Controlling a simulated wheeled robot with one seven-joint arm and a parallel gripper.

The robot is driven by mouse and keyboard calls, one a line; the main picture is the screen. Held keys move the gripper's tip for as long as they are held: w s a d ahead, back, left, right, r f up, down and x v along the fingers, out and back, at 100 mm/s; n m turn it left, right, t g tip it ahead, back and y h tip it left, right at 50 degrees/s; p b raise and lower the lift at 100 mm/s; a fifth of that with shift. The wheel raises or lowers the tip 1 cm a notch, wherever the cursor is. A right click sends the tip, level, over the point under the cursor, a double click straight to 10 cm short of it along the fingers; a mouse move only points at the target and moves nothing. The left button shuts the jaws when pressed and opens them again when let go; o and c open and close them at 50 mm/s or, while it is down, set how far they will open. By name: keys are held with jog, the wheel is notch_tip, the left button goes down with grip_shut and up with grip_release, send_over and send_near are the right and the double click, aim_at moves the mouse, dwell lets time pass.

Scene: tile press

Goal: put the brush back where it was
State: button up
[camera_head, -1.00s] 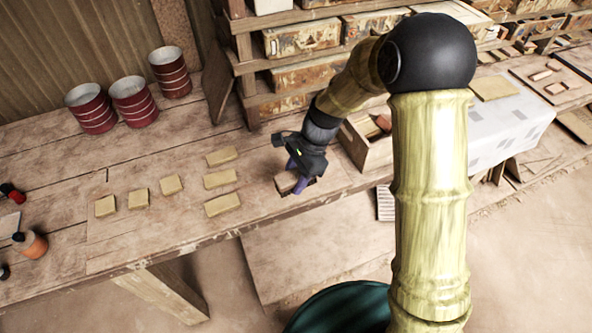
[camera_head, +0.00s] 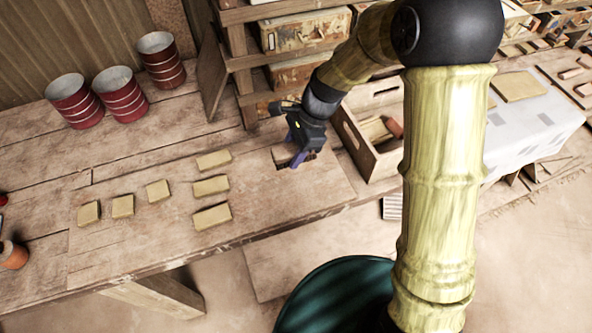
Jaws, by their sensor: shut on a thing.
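My gripper (camera_head: 297,158) is over the wooden bench, right of the yellow tiles and left of the open wooden crate. The brush shows as a small pale brown block with a dark underside, partly hidden by the fingers. I cannot tell whether the brush touches the bench top or is held just above it.
Several yellow tiles (camera_head: 211,186) lie on the bench (camera_head: 140,240). Red drums (camera_head: 119,94) stand at the back left. The open crate (camera_head: 354,142) holds a few pieces. A shelf (camera_head: 245,60) rises behind. Bare bench lies between tiles and gripper.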

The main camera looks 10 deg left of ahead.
jog(key=shift+s, duration=0.1)
send_over(289, 181)
jog(key=d, duration=0.1)
jog(key=shift+w+f, duration=0.2)
jog(key=shift+f, duration=1.35)
jog(key=shift+w+f, duration=0.15)
jog(key=shift+f, duration=1.4)
jog(key=shift+f+p, duration=0.3)
jog(key=shift+f, duration=1.55)
jog(key=shift+f, duration=0.1)
jog(key=o, duration=0.9)
